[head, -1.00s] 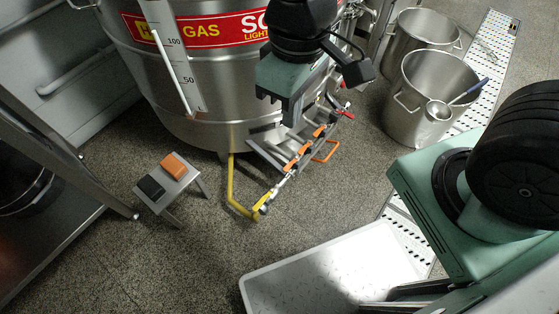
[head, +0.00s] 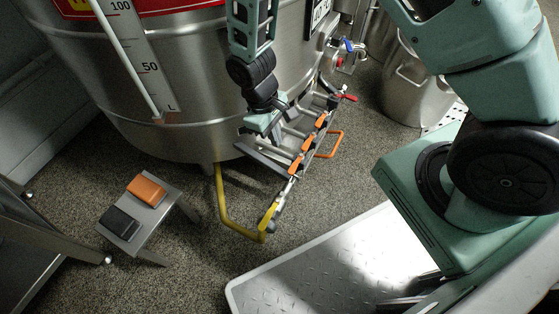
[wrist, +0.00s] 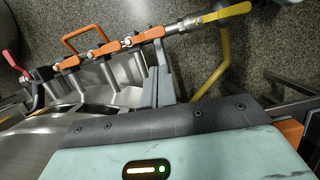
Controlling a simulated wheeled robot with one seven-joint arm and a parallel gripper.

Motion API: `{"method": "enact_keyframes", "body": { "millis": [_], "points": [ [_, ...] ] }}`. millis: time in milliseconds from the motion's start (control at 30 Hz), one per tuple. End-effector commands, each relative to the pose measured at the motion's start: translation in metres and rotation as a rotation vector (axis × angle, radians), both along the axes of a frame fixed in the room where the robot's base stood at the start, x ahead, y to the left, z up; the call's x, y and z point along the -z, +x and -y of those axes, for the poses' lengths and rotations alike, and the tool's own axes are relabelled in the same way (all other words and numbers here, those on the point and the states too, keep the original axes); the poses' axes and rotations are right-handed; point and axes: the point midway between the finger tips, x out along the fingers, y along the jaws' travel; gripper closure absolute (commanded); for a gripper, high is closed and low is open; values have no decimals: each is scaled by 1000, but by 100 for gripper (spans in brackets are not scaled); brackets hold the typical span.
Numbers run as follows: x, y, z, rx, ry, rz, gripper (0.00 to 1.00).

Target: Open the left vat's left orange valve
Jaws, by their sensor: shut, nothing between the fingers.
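The steel vat (head: 180,90) fills the upper left of the head view. At its base runs a manifold pipe with orange valves along it. The orange valve nearest the yellow-handled end (head: 297,165) also shows in the wrist view (wrist: 152,33). Its handle appears to lie along the pipe. Two other orange valves (head: 309,143) (head: 321,120) sit farther along; they show in the wrist view (wrist: 110,48) (wrist: 70,62). My gripper (head: 270,133) is shut and empty, pointing down beside the manifold. Its fingers (wrist: 160,68) appear close to the nearest orange valve; contact cannot be told.
A yellow hose (head: 224,205) and yellow handle (head: 268,215) end the manifold. A small stool (head: 152,222) stands left, a steel pot (head: 412,90) right.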

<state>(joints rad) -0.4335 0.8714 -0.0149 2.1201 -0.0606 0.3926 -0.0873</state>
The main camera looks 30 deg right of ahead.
Motion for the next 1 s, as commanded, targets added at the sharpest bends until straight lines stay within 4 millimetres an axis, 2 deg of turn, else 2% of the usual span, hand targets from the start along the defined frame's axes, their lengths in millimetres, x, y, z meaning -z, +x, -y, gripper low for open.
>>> {"method": "enact_keyframes", "body": {
  "millis": [333, 467, 800, 1000],
  "points": [
    [2, 0, 1, 0, -1, 0, 100],
    [10, -2, 2, 0, -2, -1, 100],
    [68, -13, 9, 0, -2, -2, 100],
    [92, -19, 12, 0, -2, -1, 100]
  ]
}}
